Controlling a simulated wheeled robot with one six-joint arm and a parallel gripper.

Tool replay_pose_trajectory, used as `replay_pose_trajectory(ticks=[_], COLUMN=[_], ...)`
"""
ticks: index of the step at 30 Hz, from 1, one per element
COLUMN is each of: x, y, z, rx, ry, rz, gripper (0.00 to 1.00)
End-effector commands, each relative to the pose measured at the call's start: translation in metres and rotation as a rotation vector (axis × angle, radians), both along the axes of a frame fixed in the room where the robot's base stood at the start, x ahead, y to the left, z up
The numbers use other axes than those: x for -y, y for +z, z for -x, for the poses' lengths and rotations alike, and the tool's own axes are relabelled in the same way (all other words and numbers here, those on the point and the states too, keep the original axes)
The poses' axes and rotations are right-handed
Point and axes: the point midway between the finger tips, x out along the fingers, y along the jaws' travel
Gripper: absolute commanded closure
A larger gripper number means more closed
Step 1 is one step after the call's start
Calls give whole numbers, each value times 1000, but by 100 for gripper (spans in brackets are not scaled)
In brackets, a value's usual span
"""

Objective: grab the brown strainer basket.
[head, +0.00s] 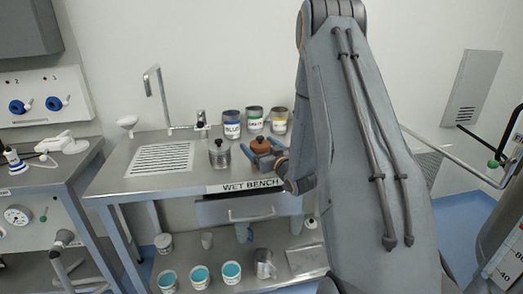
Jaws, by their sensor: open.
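The brown strainer basket (261,143) stands on the wet bench (150,184), right of its middle. It is a small round brown thing with a knob on top; its lower part is hidden behind my gripper. My gripper (262,157) is open at the basket, with its fingers in front of it and to either side in the picture. I cannot tell whether the fingers touch it. My arm comes in from the right and hides the right end of the bench.
A steel pot with a black knob (219,155) stands close left of the basket. Labelled cans (231,124) line the back. A tap (157,95) and drain grid (160,158) are on the left. Teal-filled tubs (200,276) and a metal jug (264,264) sit on the lower shelf.

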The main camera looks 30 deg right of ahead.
Motion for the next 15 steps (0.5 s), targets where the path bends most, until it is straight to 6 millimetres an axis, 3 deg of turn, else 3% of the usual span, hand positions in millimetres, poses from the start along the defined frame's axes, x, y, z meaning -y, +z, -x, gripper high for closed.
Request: replay_pose_trajectory(ticks=[8, 15], x=[2, 2], y=[0, 0], z=[-3, -2], rx=[1, 1], ry=[-3, -4], rz=[0, 0], gripper=[21, 61])
